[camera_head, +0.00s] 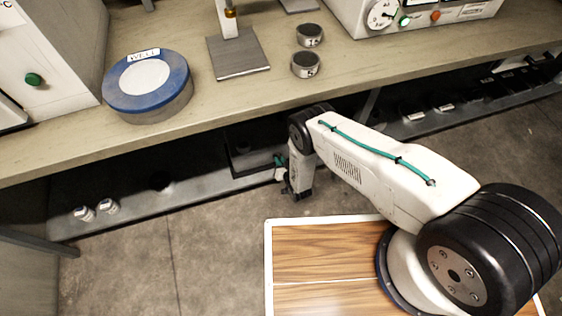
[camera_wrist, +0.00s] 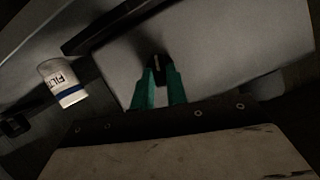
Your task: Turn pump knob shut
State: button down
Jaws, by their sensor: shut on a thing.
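My gripper (camera_wrist: 158,68) reaches in under the bench, and its two green fingers are shut on a small dark piece (camera_wrist: 156,62), which looks like the pump knob. The piece stands in front of a plain pale grey surface, likely the pump housing (camera_wrist: 210,60). Its markings and the angle it is turned to are too dark to tell. In the head view, my gripper (camera_head: 280,161) shows only as a bit of green below the bench's front edge, and the knob is hidden there.
A white cylinder with a blue band, lettered "FILT" (camera_wrist: 62,85), stands left of the fingers. Two small pale pieces (camera_head: 95,210) lie on the lower shelf.

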jog(key=shift+a+n+h, duration=0.1)
jog(key=shift+n+h, duration=0.6)
jog(key=shift+n, duration=0.2)
jog(key=c, duration=1.4)
grip_release()
jog(key=shift+s, duration=0.1)
jog(key=v, duration=0.7)
jog(key=shift+s, duration=0.35)
jog(key=shift+s, duration=0.1)
